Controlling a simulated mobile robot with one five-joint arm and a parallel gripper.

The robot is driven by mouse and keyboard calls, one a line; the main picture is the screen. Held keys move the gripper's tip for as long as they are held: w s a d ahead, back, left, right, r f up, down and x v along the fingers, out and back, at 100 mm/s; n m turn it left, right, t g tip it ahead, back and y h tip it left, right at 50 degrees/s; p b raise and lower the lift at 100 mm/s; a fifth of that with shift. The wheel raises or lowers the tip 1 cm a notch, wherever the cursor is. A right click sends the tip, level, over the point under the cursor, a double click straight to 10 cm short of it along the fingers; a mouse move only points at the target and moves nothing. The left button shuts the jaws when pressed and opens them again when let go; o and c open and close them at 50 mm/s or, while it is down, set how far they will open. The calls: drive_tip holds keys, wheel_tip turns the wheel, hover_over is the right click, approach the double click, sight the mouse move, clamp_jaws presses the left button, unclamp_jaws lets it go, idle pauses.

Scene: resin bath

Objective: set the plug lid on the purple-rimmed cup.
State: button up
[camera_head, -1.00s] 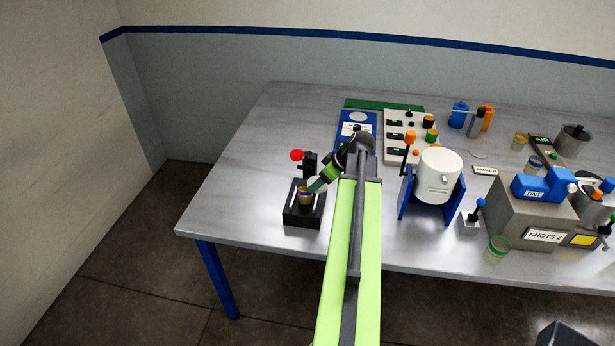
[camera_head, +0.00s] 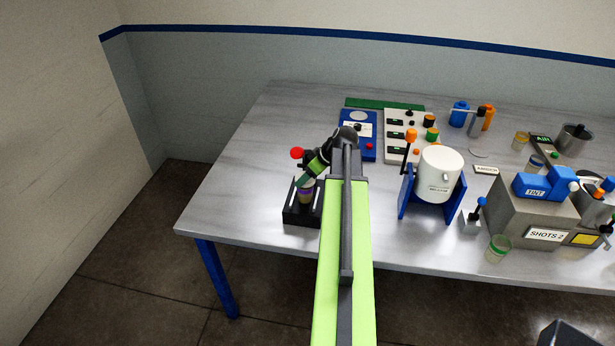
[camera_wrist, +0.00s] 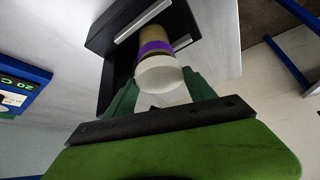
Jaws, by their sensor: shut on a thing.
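The plug lid (camera_wrist: 158,74) is a pale round piece between the two green fingers of my gripper (camera_wrist: 160,92) in the wrist view. The purple-rimmed cup (camera_wrist: 156,47) shows just beyond the lid, its purple band partly covered by it. Lid and cup look nearly in line; I cannot tell if they touch. In the head view the cup (camera_head: 305,196) stands upright in a black stand (camera_head: 289,214), with my gripper (camera_head: 304,180) right above it. The lid is not clear in that view.
A red knob (camera_head: 297,153) rises on the stand close to my gripper. To the right are a blue panel (camera_head: 368,143), a white pot (camera_head: 438,174) in a blue cradle and a grey box (camera_head: 530,222) labelled SHOTS 2. The table left of the stand is clear.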

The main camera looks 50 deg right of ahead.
drive_tip(key=shift+f, duration=0.3)
drive_tip(key=o, duration=1.3)
drive_tip(key=shift+r+p, duration=0.3)
drive_tip(key=shift+r, duration=0.2)
drive_tip(key=p+v, duration=1)
drive_tip(key=v, duration=0.2)
drive_tip(key=shift+r, duration=0.15)
